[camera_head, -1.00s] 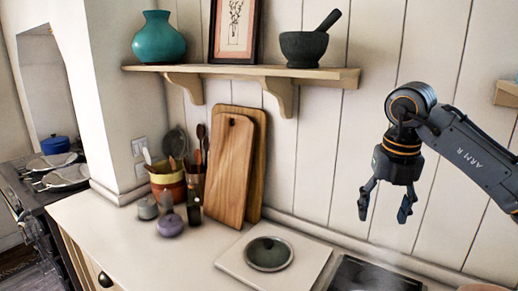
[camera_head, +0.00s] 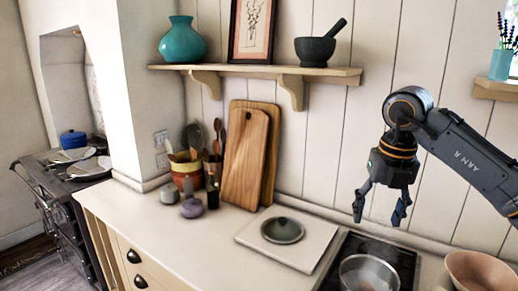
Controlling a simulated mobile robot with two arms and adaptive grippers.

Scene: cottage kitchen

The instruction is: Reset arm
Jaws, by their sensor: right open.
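My right arm, marked ARM R, comes in from the right side. My right gripper (camera_head: 380,204) hangs fingers down in the air, open and empty, in front of the panelled wall. It shows above the counter and the dark hob (camera_head: 398,255), touching nothing that I can see. My left gripper is not in view.
The counter (camera_head: 190,236) bears a lid on a white board (camera_head: 318,246), a glass bowl (camera_head: 369,274), a pink bowl (camera_head: 480,270), chopping boards (camera_head: 243,160) and a utensil pot (camera_head: 186,177). A wall shelf (camera_head: 255,70) holds a teal vase (camera_head: 182,40) and a mortar (camera_head: 316,52). The front left counter is clear.

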